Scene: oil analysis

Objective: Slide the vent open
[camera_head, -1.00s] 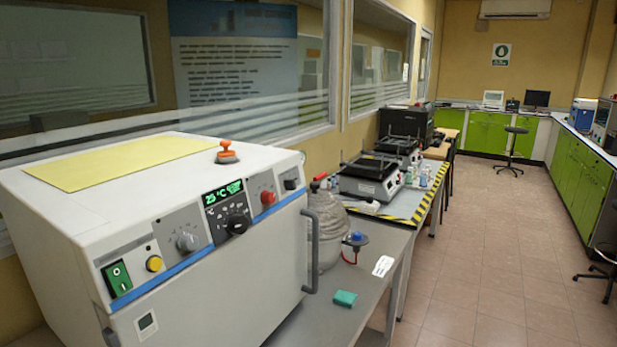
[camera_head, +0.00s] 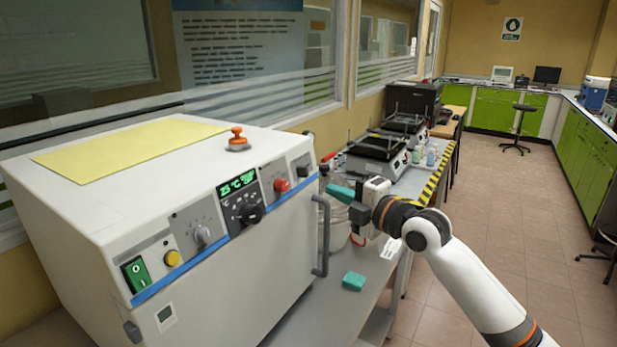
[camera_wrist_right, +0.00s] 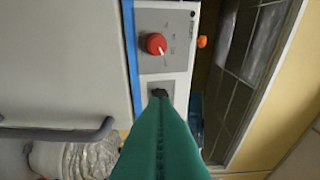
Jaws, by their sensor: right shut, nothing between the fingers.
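The white oven (camera_head: 235,300) fills the left of the head view, with a control panel along its upper front edge. A small black slider knob (camera_head: 303,170), which looks like the vent control, sits at the right end of that panel. In the wrist view the black knob (camera_wrist_right: 160,93) shows just beyond my green fingertips. My right gripper (camera_head: 331,189) is shut and empty, to the right of the oven's front corner and apart from the knob in the head view. The shut fingers cover the lower middle of the wrist view (camera_wrist_right: 157,115). My left gripper is not in view.
A red knob (camera_head: 281,186) sits beside the black one. The oven's grey door handle (camera_head: 322,238) sticks out below my gripper. An orange-topped fitting (camera_head: 238,142) and a yellow sheet (camera_head: 130,155) are on the oven's top. A green block (camera_head: 353,281) lies on the bench.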

